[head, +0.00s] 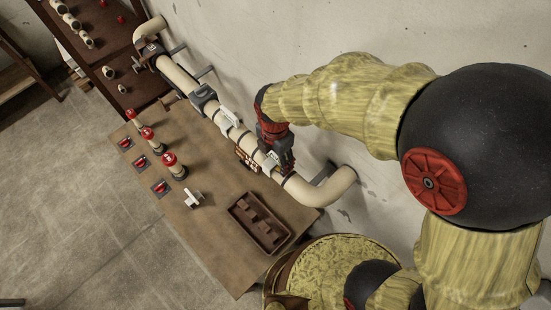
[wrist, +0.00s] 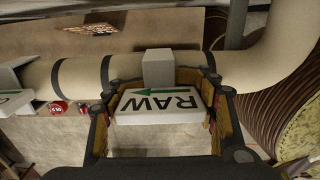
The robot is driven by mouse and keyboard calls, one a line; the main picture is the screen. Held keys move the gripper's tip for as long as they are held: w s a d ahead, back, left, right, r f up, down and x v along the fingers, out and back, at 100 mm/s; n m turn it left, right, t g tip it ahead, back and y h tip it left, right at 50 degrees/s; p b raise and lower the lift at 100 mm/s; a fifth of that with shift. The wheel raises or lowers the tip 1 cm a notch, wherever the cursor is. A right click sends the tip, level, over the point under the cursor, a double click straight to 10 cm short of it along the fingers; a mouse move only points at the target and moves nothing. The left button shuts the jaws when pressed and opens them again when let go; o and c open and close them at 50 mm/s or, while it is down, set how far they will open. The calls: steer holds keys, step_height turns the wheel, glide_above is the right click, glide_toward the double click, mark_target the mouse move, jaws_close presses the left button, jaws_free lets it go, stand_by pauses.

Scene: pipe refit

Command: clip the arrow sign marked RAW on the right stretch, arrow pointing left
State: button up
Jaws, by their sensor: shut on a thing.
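My gripper (wrist: 160,112) is shut on the white sign marked RAW (wrist: 150,108), one finger at each side. Its lettering is upside down in the wrist view, and its green arrow points left there. The sign's grey clip block (wrist: 158,68) overlaps the cream pipe (wrist: 130,75) between dark bands; I cannot tell whether it is seated. In the head view my gripper (head: 275,158) is at the right stretch of the pipe (head: 298,188), near the elbow. A white sign (head: 228,117) is on the pipe further left. Another white piece (head: 193,199) stands on the table.
The brown table (head: 215,230) holds a compartmented brown tray (head: 258,222), red-topped posts (head: 170,160) and red switches (head: 160,188). The wall (head: 235,50) is close behind the pipe. A brown shelf (head: 105,50) with small fittings stands at the far left.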

steer(key=shift+s+d+f+b, duration=0.2)
steer(key=shift+f+b, duration=0.1)
steer(key=shift+f, duration=0.25)
steer(key=shift+s+d+f+b, duration=0.1)
steer(key=shift+s+f+b, duration=0.15)
steer(key=shift+f, duration=0.3)
stand_by(0.5)
steer(key=o, duration=1.3)
steer(key=shift+o, duration=1.3)
steer(key=shift+w+a+f, duration=0.15)
steer(key=shift+w+a, duration=0.1)
steer(key=shift+w, duration=0.1)
steer(key=o, duration=0.4)
steer(key=shift+r, duration=0.2)
steer(key=shift+o, duration=0.3)
steer(key=shift+w+r, duration=0.1)
steer(key=shift+o, duration=0.4)
steer(key=o, duration=0.4)
steer(key=shift+r, duration=0.1)
steer(key=shift+o, duration=0.2)
